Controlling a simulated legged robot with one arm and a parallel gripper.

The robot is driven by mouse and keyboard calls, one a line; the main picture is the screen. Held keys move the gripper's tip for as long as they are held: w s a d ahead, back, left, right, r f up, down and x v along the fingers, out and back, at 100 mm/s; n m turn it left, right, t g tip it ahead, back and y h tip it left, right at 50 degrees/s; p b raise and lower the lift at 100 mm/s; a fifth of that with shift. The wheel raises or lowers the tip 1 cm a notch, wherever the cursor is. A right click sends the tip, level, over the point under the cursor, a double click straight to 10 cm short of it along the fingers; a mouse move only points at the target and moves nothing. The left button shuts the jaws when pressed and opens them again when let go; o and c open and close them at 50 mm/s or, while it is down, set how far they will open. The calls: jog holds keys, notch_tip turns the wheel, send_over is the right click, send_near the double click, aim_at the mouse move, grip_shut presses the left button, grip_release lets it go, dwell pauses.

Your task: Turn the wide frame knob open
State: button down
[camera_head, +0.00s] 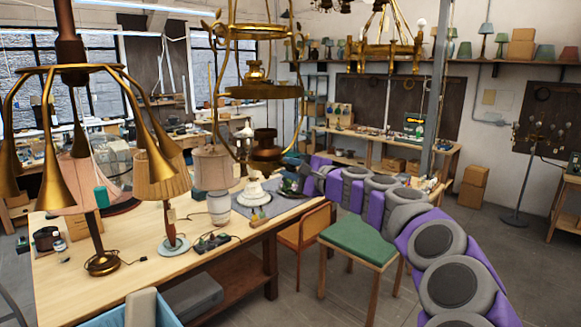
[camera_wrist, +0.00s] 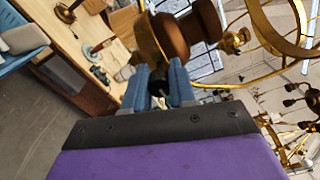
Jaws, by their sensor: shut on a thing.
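A brass hanging lamp frame (camera_head: 232,92) with hoops and a dark bowl-shaped base (camera_head: 266,150) hangs in the middle of the head view. In the wrist view its dark brown turned body (camera_wrist: 186,32) and brass dish (camera_wrist: 150,38) are close beyond my fingers. My gripper (camera_wrist: 159,78) has its two blue fingers shut on a small dark piece (camera_wrist: 158,88), which appears to be the knob. The fingers hide most of it, so I cannot tell how far it is turned. In the head view my gripper reaches the lamp's base from the right and is hard to make out.
A wooden workbench (camera_head: 130,285) below holds several table lamps, including a cream-shaded one (camera_head: 160,175). A brass horn-armed lamp (camera_head: 60,180) is close at the left. A green-topped stool (camera_head: 358,240) stands under my arm.

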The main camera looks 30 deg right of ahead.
jog(key=shift+f, duration=0.3)
jog(key=c, duration=1.2)
grip_release()
jog(key=shift+c, duration=0.2)
jog(key=o, duration=0.3)
jog(key=shift+w+d, duration=0.2)
jog(key=shift+d, duration=0.1)
jog(key=shift+d+r, duration=0.1)
jog(key=shift+s, duration=0.15)
jog(key=shift+s, duration=0.45)
jog(key=b+v, duration=0.3)
jog(key=v, duration=1.3)
jog(key=shift+s+d, duration=0.1)
jog(key=shift+d, duration=0.15)
